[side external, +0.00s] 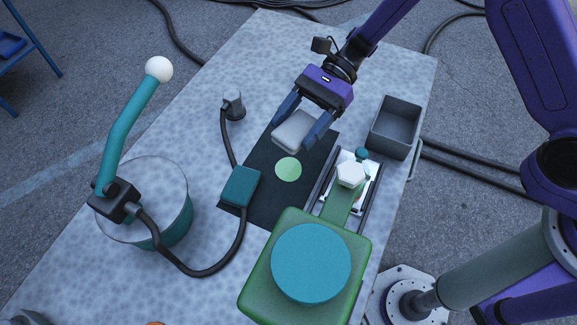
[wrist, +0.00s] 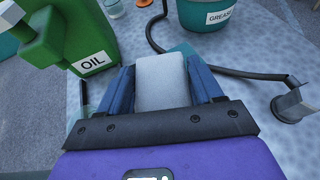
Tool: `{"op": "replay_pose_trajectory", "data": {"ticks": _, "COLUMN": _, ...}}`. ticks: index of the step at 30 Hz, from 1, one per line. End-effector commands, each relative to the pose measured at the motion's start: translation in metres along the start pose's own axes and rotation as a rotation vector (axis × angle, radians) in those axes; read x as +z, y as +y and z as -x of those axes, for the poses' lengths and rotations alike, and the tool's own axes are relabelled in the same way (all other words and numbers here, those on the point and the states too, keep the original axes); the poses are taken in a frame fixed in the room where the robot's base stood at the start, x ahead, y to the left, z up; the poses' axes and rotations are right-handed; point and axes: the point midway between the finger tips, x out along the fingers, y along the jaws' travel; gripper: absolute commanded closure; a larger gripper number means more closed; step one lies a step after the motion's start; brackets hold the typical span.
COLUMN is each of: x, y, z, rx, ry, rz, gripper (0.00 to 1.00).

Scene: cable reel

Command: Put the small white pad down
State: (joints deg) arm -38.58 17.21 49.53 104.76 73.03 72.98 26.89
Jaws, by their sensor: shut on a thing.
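The small white pad (side external: 295,128) is a pale, rounded block held between the two blue fingers of my gripper (side external: 297,133). In the wrist view the pad (wrist: 162,82) lies between the fingers, with one on each side. In the side view it shows over the far part of a black mat (side external: 262,160). I cannot tell whether its underside touches the mat. A light green disc (side external: 288,169) on the mat is just nearer the camera than the pad and uncovered in the side view.
A grey open bin (side external: 395,130) stands right of the mat. A green oil can (side external: 253,278) with a teal round top is in front. A teal block (side external: 240,187) with a black cable lies at the mat's left edge. A drum with a teal crank (side external: 128,130) stands left.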

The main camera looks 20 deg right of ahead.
Motion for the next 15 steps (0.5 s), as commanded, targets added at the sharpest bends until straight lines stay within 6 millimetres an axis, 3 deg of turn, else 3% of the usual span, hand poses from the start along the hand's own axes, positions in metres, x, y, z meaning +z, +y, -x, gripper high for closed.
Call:
{"op": "replay_pose_trajectory", "data": {"ticks": 8, "x": 0.003, "y": -0.003, "z": -0.021, "rx": -0.104, "ry": -0.002, "rz": -0.043, "gripper": 0.65}}
{"op": "replay_pose_trajectory", "data": {"ticks": 15, "x": -0.031, "y": -0.003, "z": -0.035, "rx": -0.107, "ry": -0.002, "rz": -0.046, "gripper": 0.65}}
